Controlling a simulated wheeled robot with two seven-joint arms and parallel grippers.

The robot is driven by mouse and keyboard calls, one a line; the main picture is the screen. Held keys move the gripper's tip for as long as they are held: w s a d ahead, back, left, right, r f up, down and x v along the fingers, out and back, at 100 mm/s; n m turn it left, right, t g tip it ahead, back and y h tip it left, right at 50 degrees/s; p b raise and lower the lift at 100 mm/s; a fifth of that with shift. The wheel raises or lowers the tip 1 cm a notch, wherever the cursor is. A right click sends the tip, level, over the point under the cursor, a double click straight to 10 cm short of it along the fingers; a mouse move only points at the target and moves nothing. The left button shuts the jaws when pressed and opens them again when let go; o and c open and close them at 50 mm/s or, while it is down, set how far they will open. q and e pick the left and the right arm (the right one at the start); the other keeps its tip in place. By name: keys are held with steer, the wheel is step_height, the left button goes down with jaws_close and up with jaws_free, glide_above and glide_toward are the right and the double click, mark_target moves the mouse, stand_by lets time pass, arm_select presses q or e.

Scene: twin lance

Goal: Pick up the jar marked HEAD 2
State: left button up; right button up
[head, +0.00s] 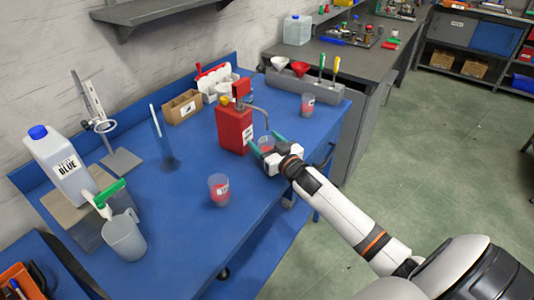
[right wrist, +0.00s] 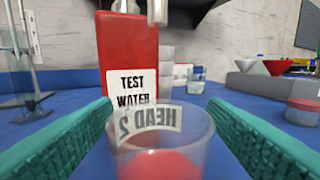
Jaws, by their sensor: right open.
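The jar marked HEAD 2 (right wrist: 160,150) is a clear cup with something red inside. Its label reads mirrored through the clear wall in the right wrist view. In the head view the jar (head: 266,143) stands on the blue bench beside the red TEST WATER container. My right gripper (head: 265,146) is open, with its teal fingers on either side of the jar. The right wrist view shows the fingers (right wrist: 160,112) left and right of the jar; I cannot tell whether they touch it. My left gripper is not in view.
The red TEST WATER container (head: 234,128) stands just behind the jar, its spout overhead. Similar jars stand nearer (head: 219,189) and at the far right (head: 307,104). The bench's middle is mostly clear.

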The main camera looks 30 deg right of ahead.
steer(key=shift+w+f, duration=0.1)
steer(key=shift+w, duration=0.5)
steer(key=c, duration=1.1)
steer(key=shift+o, duration=0.2)
steer(key=shift+r, duration=0.25)
